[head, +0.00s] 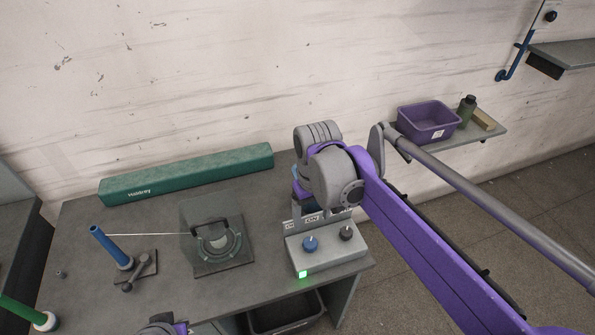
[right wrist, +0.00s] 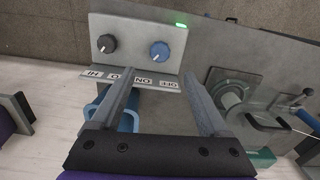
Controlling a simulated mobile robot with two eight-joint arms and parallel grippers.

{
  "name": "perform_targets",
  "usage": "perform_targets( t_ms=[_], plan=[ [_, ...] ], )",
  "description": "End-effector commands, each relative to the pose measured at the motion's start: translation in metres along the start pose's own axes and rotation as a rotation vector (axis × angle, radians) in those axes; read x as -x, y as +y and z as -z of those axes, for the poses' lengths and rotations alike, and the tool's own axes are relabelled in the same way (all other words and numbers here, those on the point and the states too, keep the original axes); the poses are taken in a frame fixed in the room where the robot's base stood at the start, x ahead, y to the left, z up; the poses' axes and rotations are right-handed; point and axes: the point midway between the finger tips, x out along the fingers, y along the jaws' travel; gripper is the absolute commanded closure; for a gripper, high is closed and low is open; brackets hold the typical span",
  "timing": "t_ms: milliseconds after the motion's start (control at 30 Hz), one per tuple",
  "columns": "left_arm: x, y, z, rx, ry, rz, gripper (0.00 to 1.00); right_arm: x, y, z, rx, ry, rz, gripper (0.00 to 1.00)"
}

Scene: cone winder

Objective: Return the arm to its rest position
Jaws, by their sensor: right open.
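My right arm comes in from the right in the head view. My right gripper (right wrist: 160,76) is open, with nothing between its fingers. It is over the back of a grey control box (head: 325,246), beside its label strip (right wrist: 130,81). The box carries a blue knob (head: 310,244), a black knob (head: 346,233) and a lit green lamp (head: 303,274). Both knobs also show in the right wrist view, beyond the fingertips. A blue part (right wrist: 128,118) shows partly behind one finger. In the head view my wrist hides most of the gripper. My left gripper is not seen.
A green box (head: 187,174) lies along the table's back edge. A blue spindle (head: 110,247) has a thread running to a grey guide unit (head: 217,246). A purple bin (head: 428,121) sits on a wall shelf behind my right arm. A dark bin (head: 285,313) is below the table's front.

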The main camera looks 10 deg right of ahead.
Motion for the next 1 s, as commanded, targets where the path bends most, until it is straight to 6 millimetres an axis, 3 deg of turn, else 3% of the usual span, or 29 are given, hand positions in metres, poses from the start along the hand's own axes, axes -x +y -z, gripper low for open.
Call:
perform_targets(
  t_ms=[167,267,467,700,833,1000],
  plan=[
    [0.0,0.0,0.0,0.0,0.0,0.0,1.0,0.0,0.0,-0.002,-0.001,0.004,0.0,0.22],
    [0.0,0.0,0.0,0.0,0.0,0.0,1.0,-0.002,0.002,-0.013,-0.011,0.033,-0.002,0.22],
    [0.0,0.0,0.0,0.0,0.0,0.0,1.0,-0.02,0.006,-0.066,-0.06,0.185,-0.014,0.22],
    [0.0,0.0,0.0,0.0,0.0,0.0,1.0,-0.06,0.009,-0.127,-0.121,0.381,-0.029,0.22],
    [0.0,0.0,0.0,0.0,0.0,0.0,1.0,-0.075,0.01,-0.144,-0.14,0.443,-0.034,0.22],
    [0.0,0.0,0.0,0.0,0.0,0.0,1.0,-0.082,0.01,-0.15,-0.148,0.469,-0.035,0.22]
  ],
)
